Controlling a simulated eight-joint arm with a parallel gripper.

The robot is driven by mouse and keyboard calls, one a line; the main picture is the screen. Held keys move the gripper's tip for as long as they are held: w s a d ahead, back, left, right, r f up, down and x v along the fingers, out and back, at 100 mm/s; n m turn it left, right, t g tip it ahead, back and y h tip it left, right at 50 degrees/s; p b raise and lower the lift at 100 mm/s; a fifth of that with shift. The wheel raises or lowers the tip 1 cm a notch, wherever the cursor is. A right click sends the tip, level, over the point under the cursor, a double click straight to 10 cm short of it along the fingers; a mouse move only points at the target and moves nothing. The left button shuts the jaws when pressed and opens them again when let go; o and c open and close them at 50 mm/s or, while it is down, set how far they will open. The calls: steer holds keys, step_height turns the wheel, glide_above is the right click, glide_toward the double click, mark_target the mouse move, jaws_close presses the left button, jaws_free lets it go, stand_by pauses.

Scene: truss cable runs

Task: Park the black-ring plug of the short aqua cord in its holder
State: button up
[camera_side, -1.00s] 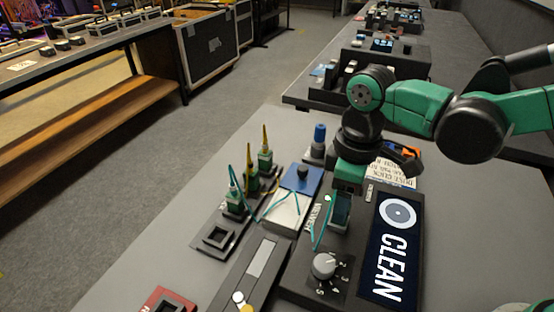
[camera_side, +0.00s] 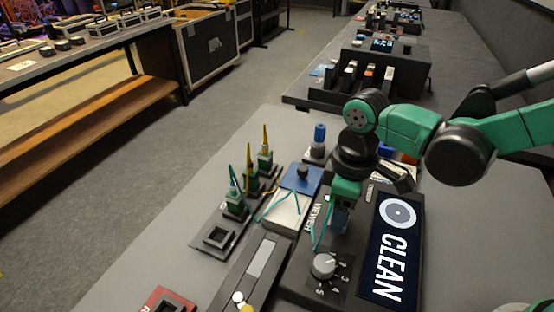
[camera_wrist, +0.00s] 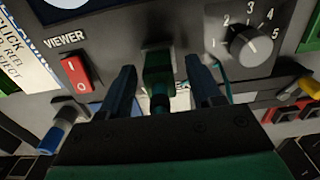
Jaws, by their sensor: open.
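My gripper (camera_wrist: 163,88) is open, with one finger on each side of a green plug (camera_wrist: 158,68) in the wrist view. The plug stands at the viewer box; its ring colour is hard to tell. In the side view my gripper (camera_side: 340,222) is down at the box, hiding most of that plug. An aqua cord (camera_side: 319,238) hangs beside my gripper. Another aqua cord (camera_side: 230,178) rises from a green plug (camera_side: 235,201) in the row at left. An empty square dark holder (camera_side: 217,237) lies in front of that row.
Two yellow-tipped plugs (camera_side: 265,155) stand behind in the row. The viewer box carries a grey dial (camera_side: 323,265) and a CLEAN screen (camera_side: 396,250). A blue-topped box (camera_side: 301,179) and a blue-capped post (camera_side: 319,140) stand close by. A red holder (camera_side: 166,301) is at the front.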

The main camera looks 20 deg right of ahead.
jaws_close()
steer(key=shift+r, duration=2.3)
steer(key=shift+a, duration=0.1)
steer(key=w+a, duration=0.3)
steer(key=a, duration=0.6)
steer(key=w+a, duration=0.3)
steer(key=a, duration=0.6)
steer(key=shift+w+a+f, duration=0.1)
steer(key=shift+w+f, duration=0.05)
steer(key=shift+f, duration=2.85)
